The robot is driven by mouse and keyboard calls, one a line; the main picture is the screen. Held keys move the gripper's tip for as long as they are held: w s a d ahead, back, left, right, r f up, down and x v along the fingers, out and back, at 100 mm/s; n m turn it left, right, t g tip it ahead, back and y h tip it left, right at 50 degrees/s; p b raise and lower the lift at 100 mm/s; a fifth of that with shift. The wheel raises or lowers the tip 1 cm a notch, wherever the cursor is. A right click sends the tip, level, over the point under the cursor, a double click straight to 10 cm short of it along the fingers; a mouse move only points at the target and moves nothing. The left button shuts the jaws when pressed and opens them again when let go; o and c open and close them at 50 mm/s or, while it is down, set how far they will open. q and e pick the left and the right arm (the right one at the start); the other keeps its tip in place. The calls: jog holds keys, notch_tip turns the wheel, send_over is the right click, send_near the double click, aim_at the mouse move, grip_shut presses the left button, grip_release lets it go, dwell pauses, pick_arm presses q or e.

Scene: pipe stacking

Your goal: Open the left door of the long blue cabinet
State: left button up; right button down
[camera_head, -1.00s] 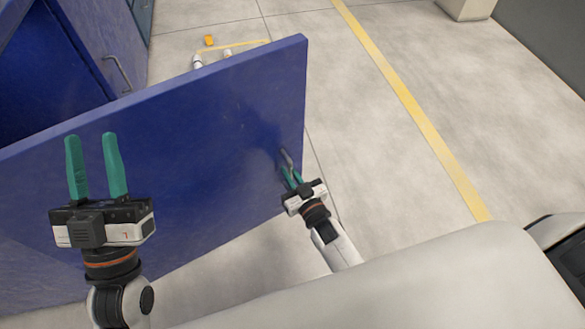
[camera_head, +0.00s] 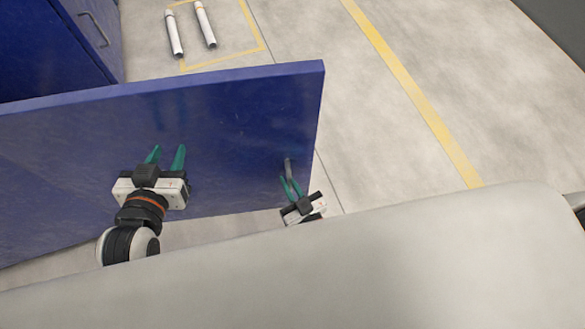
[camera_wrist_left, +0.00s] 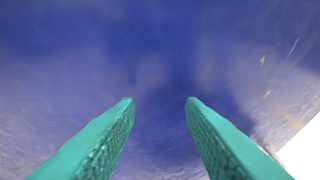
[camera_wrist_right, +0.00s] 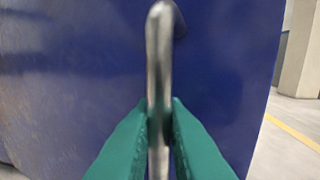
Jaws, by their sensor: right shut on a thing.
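The left door (camera_head: 235,115) of the long blue cabinet (camera_head: 40,50) is swung open and spans the head view in front of me. Its metal handle (camera_head: 288,166) is near the door's free edge; it also shows in the right wrist view (camera_wrist_right: 159,60). My right gripper (camera_head: 288,186) is shut on the handle, with its green fingers on both sides of the bar. My left gripper (camera_head: 166,155) is open and empty, with its fingertips close to the door face. In the left wrist view the blue door fills the space beyond the fingers (camera_wrist_left: 160,105); contact cannot be told.
Two white pipes (camera_head: 190,28) lie on the floor in a yellow-outlined area beyond the door. The floor right of the door is clear, with a yellow line (camera_head: 420,100).

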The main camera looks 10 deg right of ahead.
pick_arm(q)
jog(key=shift+s+f, duration=0.35)
jog(key=shift+f, duration=0.05)
pick_arm(e)
jog(key=shift+s, duration=0.45)
jog(key=c, duration=1.6)
grip_release()
jog(key=shift+o, duration=0.2)
